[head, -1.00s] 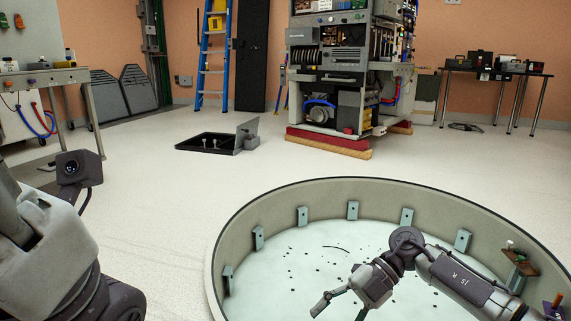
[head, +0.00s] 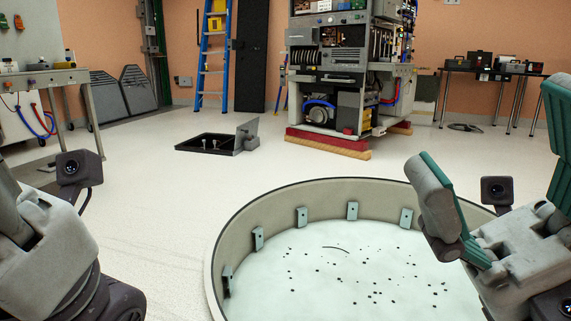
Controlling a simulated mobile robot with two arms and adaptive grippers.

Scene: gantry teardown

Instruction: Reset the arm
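My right gripper (head: 492,130) is large and close at the right of the head view. Its two grey fingers with teal pads point up and stand wide apart, with nothing between them. It is raised in front of the round basin's right part. My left gripper's grey housing (head: 50,240), with a small dark camera on it, shows at the left edge. Its fingers are out of view, so its opening cannot be told. Much of my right arm is outside the picture.
A round, low-walled basin (head: 232,232) has dark specks on its pale floor and brackets inside its wall. Behind it are an open floor hatch (head: 206,143), an equipment rack (head: 328,60) on red blocks, a blue ladder (head: 203,75) and tables (head: 540,74). The middle floor is clear.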

